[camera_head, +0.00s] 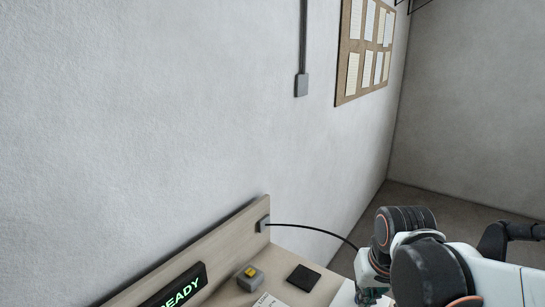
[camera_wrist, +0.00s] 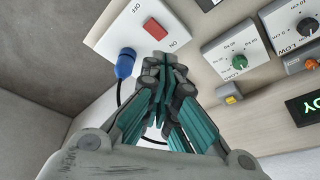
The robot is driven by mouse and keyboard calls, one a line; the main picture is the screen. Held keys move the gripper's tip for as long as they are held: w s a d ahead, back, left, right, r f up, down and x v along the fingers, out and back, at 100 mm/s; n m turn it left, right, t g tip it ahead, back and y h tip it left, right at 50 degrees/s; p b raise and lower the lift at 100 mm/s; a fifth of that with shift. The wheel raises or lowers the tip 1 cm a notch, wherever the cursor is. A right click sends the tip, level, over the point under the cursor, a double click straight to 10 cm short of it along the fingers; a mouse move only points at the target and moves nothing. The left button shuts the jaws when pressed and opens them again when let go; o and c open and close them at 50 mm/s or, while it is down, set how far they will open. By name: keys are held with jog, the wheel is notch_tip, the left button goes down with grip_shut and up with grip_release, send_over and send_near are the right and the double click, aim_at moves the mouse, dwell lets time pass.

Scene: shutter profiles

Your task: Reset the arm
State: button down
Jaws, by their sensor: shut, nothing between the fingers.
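My gripper (camera_wrist: 164,62) shows in the wrist view with its teal-padded fingers closed together and nothing between them. Its tips appear just below the red rocker switch (camera_wrist: 155,29) on a white plate (camera_wrist: 118,40) marked OFF and ON; I cannot tell whether they touch the plate. In the head view my arm (camera_head: 425,262) reaches in from the lower right, bent, and my fingers are hidden or out of frame.
A blue plug (camera_wrist: 125,63) with a black cable is beside the plate. Panels with a green knob (camera_wrist: 239,62) and a black knob (camera_wrist: 306,27) are at right. A yellow button (camera_head: 250,271) and READY display (camera_head: 178,288) are on the bench. A cable arcs toward my arm.

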jog(key=s+r+t+b, duration=0.2)
jog(key=s+t, duration=0.1)
jog(key=s, duration=0.5)
jog(key=shift+s+r+n+t, duration=0.3)
jog(key=shift+s+t, duration=0.05)
jog(key=shift+t, duration=0.05)
jog(key=w+d+f+m+g+p, duration=0.1)
jog(key=w+f+m+g+p, duration=0.1)
jog(key=w, duration=0.5)
jog(key=w+d+f+m+g+p, duration=0.2)
jog(key=w+f+m+g+p, duration=0.1)
jog(key=w+m+g+p, duration=0.2)
jog(key=shift+w, duration=1.3)
jog(key=shift+f, duration=0.1)
